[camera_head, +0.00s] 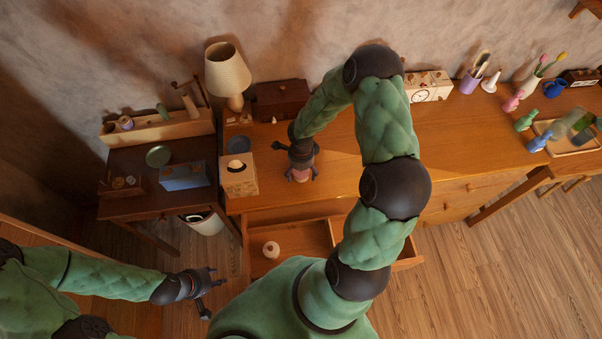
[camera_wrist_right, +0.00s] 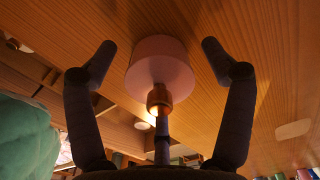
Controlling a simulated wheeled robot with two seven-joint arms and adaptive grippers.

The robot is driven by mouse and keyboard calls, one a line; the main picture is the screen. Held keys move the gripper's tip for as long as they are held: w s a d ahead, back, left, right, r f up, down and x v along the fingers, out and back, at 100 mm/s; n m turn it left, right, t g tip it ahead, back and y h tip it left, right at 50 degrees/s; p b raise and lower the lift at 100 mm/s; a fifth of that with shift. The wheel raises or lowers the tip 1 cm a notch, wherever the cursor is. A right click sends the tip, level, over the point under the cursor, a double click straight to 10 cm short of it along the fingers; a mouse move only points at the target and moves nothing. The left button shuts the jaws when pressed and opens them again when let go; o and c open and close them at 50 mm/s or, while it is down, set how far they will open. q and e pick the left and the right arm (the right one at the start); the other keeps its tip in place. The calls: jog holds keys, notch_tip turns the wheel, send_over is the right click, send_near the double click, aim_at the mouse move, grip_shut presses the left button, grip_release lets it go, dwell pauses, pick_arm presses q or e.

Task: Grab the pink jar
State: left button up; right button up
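The pink jar (camera_wrist_right: 163,62) stands on the wooden desk top and shows between the two fingers of my right gripper (camera_wrist_right: 158,50). Gaps show between the jar and both fingers, so the gripper is open around it. A small golden-brown piece shows at the jar's near end. In the head view, my right gripper (camera_head: 301,174) is over the desk and hides most of the jar; a bit of pink shows there. My left gripper (camera_head: 208,290) hangs at the lower left, away from the desk, with its fingers apart and nothing between them.
A tissue box (camera_head: 239,176), a lamp (camera_head: 228,77) and a dark wooden box (camera_head: 281,100) stand left of my right gripper. An open drawer (camera_head: 296,239) below holds a small pale jar (camera_head: 271,249).

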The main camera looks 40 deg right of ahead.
jog(key=c, duration=1.1)
jog(key=shift+r, duration=0.1)
